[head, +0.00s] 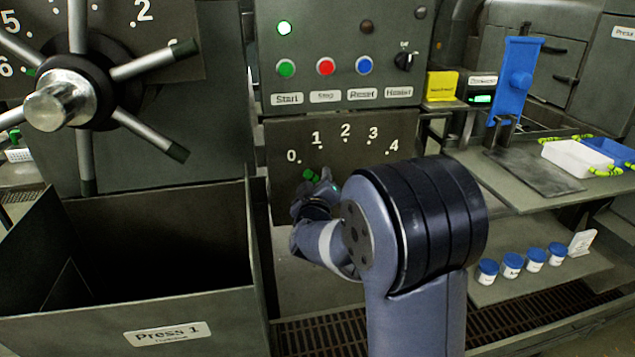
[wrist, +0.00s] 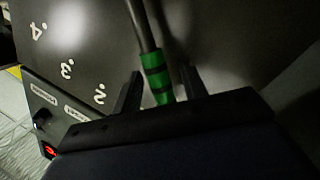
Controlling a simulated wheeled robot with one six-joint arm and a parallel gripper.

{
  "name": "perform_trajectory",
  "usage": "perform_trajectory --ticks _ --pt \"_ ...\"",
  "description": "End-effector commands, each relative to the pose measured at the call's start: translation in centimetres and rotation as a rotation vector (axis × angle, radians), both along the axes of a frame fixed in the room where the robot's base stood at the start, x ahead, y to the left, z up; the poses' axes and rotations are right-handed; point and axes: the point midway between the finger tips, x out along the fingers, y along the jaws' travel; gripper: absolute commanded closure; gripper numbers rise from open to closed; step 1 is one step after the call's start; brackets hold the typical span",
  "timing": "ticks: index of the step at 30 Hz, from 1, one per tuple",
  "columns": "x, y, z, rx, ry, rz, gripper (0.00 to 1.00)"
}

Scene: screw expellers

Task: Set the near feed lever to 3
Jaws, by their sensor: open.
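The near feed lever is a grey rod with a green, dark-banded grip (wrist: 157,78). In the head view its green end (head: 311,175) shows below the 0 and 1 marks of the dark scale plate (head: 285,133), numbered 0 to 4. My arm hides the rest of the lever there, so its exact setting cannot be told. My gripper (head: 324,186) is at the green end. In the wrist view my gripper (wrist: 160,88) is open, one finger on each side of the grip, with gaps between. Marks 2, 3 and 4 show left of the lever.
A button panel (head: 345,45) is above the scale. A spoked handwheel (head: 62,100) and an open bin labelled Press 1 (head: 150,310) stand at the left. A shelf (head: 500,285) with several blue-lidded jars and a blue upright slide (head: 513,80) are at the right.

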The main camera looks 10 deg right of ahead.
Motion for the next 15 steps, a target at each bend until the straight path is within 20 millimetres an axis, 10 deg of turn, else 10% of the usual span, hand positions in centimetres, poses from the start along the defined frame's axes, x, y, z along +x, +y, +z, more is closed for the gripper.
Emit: perform_trajectory --ticks 15 --pt "-0.03 0.02 -0.01 0.0 0.0 0.0 0.88"
